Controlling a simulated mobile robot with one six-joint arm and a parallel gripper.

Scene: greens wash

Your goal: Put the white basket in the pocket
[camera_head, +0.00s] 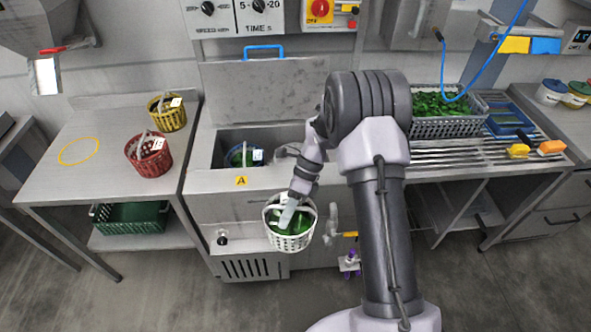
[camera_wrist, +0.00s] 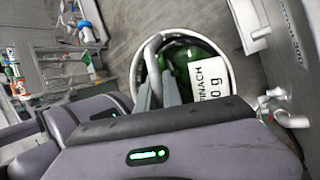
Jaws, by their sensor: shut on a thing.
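The white basket (camera_head: 291,243) hangs from my gripper (camera_head: 287,214), out in front of the wash machine and below its top edge. It holds dark green leaves and looks roughly upright. In the wrist view, the white basket (camera_wrist: 224,66) shows its rim, its raised handle and a white label reading "...INACH". My gripper (camera_wrist: 158,92) is shut at the handle. The open pocket (camera_head: 228,139) is the sunken basin behind a yellow "A" tag. My arm hides the basin's right part.
The lid (camera_head: 265,92) with a blue handle stands raised behind the basin. A red basket (camera_head: 149,160) and a yellow basket (camera_head: 168,117) stand on the left table, beside a bare yellow ring (camera_head: 78,151). A crate of greens (camera_head: 445,125) sits on the right rack.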

